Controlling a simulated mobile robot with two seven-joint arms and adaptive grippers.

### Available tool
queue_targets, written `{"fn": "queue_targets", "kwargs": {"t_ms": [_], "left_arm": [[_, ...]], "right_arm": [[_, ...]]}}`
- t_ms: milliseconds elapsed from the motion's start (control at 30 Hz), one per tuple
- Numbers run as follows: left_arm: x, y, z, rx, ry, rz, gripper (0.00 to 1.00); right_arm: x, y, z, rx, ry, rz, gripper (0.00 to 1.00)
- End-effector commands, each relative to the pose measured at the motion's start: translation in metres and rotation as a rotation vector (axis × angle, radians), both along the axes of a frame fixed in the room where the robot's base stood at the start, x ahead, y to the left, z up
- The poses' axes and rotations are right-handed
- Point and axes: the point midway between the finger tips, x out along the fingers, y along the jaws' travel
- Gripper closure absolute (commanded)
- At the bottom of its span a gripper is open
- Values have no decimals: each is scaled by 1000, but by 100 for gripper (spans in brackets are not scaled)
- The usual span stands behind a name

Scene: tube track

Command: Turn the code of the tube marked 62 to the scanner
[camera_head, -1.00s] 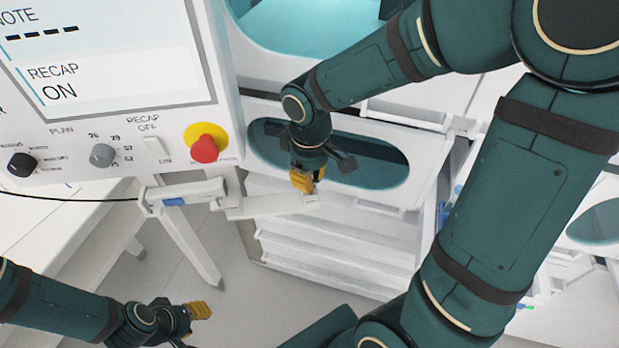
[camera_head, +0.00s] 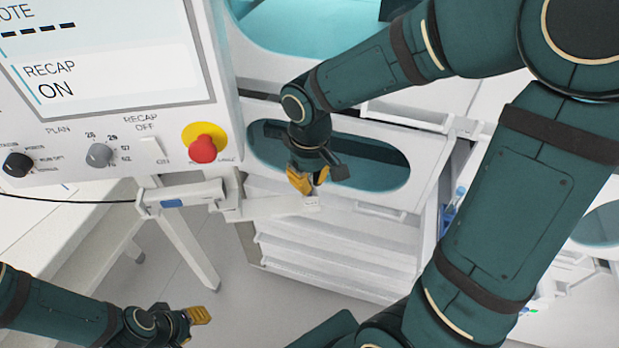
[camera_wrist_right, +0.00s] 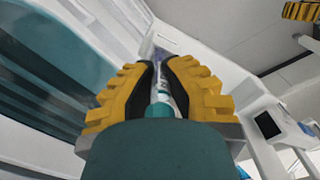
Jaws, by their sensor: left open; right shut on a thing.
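My right gripper (camera_head: 308,180) is low in front of the oval window, above the white track. In the right wrist view its yellow fingers (camera_wrist_right: 160,95) are shut on a slim tube (camera_wrist_right: 160,88) with a teal end and a white body. Some dark print shows on the tube, but I cannot read a number or make out the code. The tube's far end points toward the white track. My left gripper (camera_head: 195,318) is open and empty at the lower left, well away from the tube. I cannot tell which part is the scanner.
A white panel with a screen (camera_head: 100,60), knobs and a red button (camera_head: 203,148) stands at the left. A white track arm (camera_head: 185,196) reaches from it toward my right gripper. White cabinets with an oval window (camera_head: 370,160) stand behind. Floor at lower middle is clear.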

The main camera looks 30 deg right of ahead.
Motion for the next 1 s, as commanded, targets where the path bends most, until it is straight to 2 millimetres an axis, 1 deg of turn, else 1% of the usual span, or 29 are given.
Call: {"fn": "queue_targets", "kwargs": {"t_ms": [367, 400, 433, 467, 800, 867, 967, 1000], "left_arm": [[0, 0, -2, 0, 0, 0, 60], [0, 0, -2, 0, 0, 0, 60], [0, 0, -2, 0, 0, 0, 60], [0, 0, -2, 0, 0, 0, 60], [0, 0, -2, 0, 0, 0, 60], [0, 0, -2, 0, 0, 0, 60], [0, 0, -2, 0, 0, 0, 60], [0, 0, -2, 0, 0, 0, 60]], "right_arm": [[0, 0, -3, 0, 0, 1, 100], [0, 0, -3, 0, 0, 1, 76], [0, 0, -3, 0, 0, 1, 66], [0, 0, -3, 0, 0, 1, 60], [0, 0, -1, 0, 0, 1, 60], [0, 0, 4, -1, -1, 1, 60], [1, 0, 17, 0, -4, 0, 60], [1, 0, 24, 0, -6, 0, 60]]}}
